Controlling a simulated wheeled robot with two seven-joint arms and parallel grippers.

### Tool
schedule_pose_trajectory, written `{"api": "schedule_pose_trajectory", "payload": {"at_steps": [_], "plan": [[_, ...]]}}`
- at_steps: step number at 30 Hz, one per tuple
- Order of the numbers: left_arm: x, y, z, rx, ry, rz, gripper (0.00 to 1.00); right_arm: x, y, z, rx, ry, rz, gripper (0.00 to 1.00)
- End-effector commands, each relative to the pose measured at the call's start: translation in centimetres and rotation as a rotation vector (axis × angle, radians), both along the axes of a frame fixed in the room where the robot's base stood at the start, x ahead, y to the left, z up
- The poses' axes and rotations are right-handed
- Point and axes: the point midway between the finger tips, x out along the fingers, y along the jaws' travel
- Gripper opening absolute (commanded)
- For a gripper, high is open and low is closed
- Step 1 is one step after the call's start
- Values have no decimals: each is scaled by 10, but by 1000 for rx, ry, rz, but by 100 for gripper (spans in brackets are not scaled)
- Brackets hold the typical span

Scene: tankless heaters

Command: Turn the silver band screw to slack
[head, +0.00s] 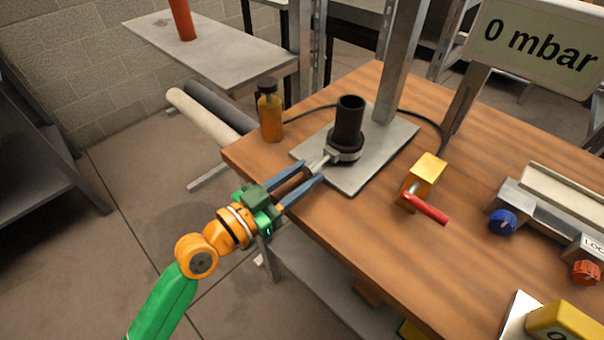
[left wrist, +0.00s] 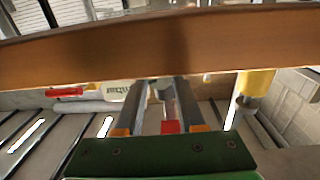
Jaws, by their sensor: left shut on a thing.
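The silver band (head: 343,154) sits around the foot of an upright black pipe (head: 349,121). Its silver screw (head: 317,162) sticks out from the band toward my left gripper. My left gripper (head: 312,171) comes in low from the left over the table edge, its two long fingers on either side of the screw, shut on it. In the left wrist view the fingers (left wrist: 161,88) stand apart with a small grey piece between their far ends; the band is not clear there. The exact contact is too small to tell. My right gripper is not in view.
The pipe stands on a grey plate (head: 379,143) on the wooden table (head: 375,240). An orange bottle (head: 271,116) is at the left edge. A yellow block valve with a red handle (head: 427,207) lies right of the plate. A sign (head: 537,38) reads "0 mbar".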

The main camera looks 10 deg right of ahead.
Motion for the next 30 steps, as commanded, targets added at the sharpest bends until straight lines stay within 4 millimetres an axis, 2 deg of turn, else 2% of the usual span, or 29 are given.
{"api": "schedule_pose_trajectory", "payload": {"at_steps": [18, 30], "plan": [[0, -1, 0, -259, 333, -2, 0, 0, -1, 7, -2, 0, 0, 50], [0, 0, -1, -340, 436, -1, 0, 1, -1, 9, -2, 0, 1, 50]]}}
